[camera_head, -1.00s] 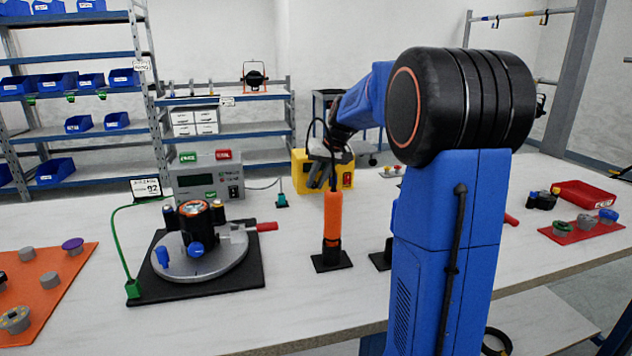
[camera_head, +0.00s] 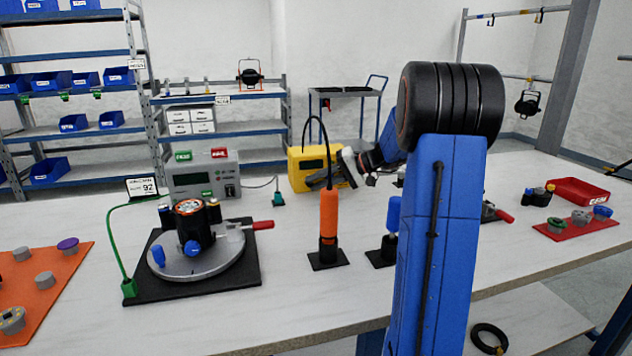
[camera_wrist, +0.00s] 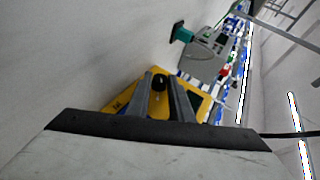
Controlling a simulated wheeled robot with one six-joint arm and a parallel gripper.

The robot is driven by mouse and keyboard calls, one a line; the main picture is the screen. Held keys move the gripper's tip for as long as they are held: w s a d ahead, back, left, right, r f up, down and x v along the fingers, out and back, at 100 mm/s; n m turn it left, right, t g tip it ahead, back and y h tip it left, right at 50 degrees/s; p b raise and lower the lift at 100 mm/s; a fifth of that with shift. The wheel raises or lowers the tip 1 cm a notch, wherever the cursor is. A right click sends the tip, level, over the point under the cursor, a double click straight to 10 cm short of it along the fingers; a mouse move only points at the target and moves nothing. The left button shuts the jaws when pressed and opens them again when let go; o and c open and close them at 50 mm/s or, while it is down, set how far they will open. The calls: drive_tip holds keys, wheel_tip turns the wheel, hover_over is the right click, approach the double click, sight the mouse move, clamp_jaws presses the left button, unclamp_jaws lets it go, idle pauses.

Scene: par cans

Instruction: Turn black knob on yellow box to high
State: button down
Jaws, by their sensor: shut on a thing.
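The yellow box (camera_head: 305,166) stands at the back of the white table, beyond the orange-handled tool. My gripper (camera_head: 318,181) is at the front face of the box in the head view, partly behind the tool's cable. In the wrist view the box (camera_wrist: 122,100) lies straight ahead, and the black knob (camera_wrist: 159,82) shows between the tips of my two grey fingers (camera_wrist: 162,86). The fingers are shut on the knob. The knob's marker and any high marking cannot be read. The knob is hidden in the head view.
The orange-handled tool (camera_head: 329,215) stands upright on a black base in front of the box. A grey meter unit (camera_head: 205,180) is left of the box, with a small teal item (camera_head: 278,197) between. A black pad with a round fixture (camera_head: 198,245) lies front left.

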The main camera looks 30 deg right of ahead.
drive_tip(key=shift+d+f+m+t+y, duration=0.15)
drive_tip(key=shift+t+y, duration=0.1)
drive_tip(key=shift+y, duration=0.25)
drive_tip(key=shift+a+f+m+t+y, duration=0.15)
drive_tip(key=shift+t+y, duration=0.1)
drive_tip(key=shift+y, duration=0.25)
drive_tip(key=shift+d, duration=0.1)
drive_tip(key=c, duration=1.9)
unclamp_jaws()
drive_tip(key=shift+o, duration=0.2)
drive_tip(key=shift+r, duration=0.15)
